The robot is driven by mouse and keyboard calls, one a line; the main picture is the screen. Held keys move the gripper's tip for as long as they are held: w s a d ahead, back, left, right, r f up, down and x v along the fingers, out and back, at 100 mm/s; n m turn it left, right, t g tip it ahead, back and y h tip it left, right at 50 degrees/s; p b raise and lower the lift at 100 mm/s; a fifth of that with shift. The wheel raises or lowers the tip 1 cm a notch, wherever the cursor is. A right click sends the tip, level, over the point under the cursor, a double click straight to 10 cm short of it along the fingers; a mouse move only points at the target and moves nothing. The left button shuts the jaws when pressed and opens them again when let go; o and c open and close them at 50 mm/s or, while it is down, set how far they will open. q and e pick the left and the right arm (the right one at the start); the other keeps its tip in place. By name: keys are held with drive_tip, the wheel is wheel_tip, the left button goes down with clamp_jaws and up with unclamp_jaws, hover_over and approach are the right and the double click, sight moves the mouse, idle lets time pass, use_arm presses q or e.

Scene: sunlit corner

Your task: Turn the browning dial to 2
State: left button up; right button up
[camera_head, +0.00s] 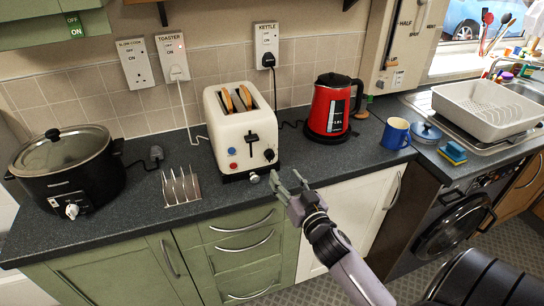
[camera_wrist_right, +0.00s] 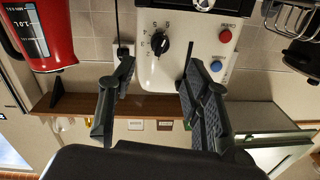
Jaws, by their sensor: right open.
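The cream toaster (camera_head: 228,122) stands on the dark counter with two slices of bread in its slots. Its black browning dial (camera_head: 269,155) is low on the right of the front face. My left gripper is not in view.
A red button (camera_wrist_right: 225,36) and a blue button (camera_wrist_right: 216,65) sit beside the dial. A red kettle (camera_head: 329,107) and blue mug (camera_head: 396,133) stand right of the toaster. A toast rack (camera_head: 181,188) and black slow cooker (camera_head: 66,168) stand left.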

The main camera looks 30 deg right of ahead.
sight(270, 156)
drive_tip(key=w, duration=0.3)
drive_tip(key=w+d+p, duration=0.1)
drive_tip(key=w, duration=0.5)
drive_tip(key=shift+d, duration=0.35)
clamp_jaws()
